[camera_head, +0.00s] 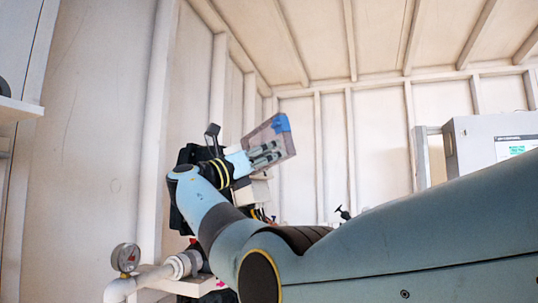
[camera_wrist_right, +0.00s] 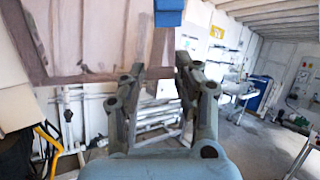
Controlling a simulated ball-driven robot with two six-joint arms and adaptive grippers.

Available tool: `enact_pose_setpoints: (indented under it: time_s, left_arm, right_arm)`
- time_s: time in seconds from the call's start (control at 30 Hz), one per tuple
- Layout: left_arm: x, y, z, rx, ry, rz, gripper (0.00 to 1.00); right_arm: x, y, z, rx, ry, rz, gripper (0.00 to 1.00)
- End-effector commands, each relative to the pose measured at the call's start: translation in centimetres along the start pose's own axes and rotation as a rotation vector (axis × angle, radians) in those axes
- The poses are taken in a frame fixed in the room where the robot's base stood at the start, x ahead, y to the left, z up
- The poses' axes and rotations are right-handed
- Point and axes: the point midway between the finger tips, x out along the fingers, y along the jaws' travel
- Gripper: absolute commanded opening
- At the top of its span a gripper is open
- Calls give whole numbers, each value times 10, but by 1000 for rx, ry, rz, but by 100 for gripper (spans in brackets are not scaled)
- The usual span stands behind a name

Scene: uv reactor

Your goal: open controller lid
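The controller lid (camera_head: 292,143) is a see-through, brownish panel with a blue piece (camera_head: 281,123) at its top. It stands raised and tilted in the head view, just beyond my right gripper (camera_head: 268,154). In the right wrist view the lid (camera_wrist_right: 85,35) fills the upper left, and the blue piece (camera_wrist_right: 168,12) is at the top centre. My right gripper (camera_wrist_right: 160,85) has its fingers apart with a gap between them, and nothing is clearly held. Whether a finger touches the lid cannot be told. The controller body is mostly hidden behind my arm. My left gripper is not in view.
A pressure gauge (camera_head: 125,257) on a white pipe stands at the lower left of the head view. A grey cabinet (camera_head: 475,140) with a label is at the right. The wrist view shows a pipe rack (camera_wrist_right: 155,122) below the lid and open floor (camera_wrist_right: 262,145) at right.

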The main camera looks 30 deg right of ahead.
Motion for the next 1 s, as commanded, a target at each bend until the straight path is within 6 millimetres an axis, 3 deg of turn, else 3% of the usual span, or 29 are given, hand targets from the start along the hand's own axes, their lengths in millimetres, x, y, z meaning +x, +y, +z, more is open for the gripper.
enact_pose_setpoints:
  time_s: [0.03,0.17,0.5,1.0]
  left_arm:
    - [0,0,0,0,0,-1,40]
    - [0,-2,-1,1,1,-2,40]
    - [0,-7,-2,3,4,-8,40]
    - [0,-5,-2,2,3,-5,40]
  right_arm:
    - [0,0,0,0,0,1,38]
    - [0,0,0,-1,0,1,54]
    - [-6,0,0,-1,1,1,54]
    - [-104,1,0,-2,1,3,54]
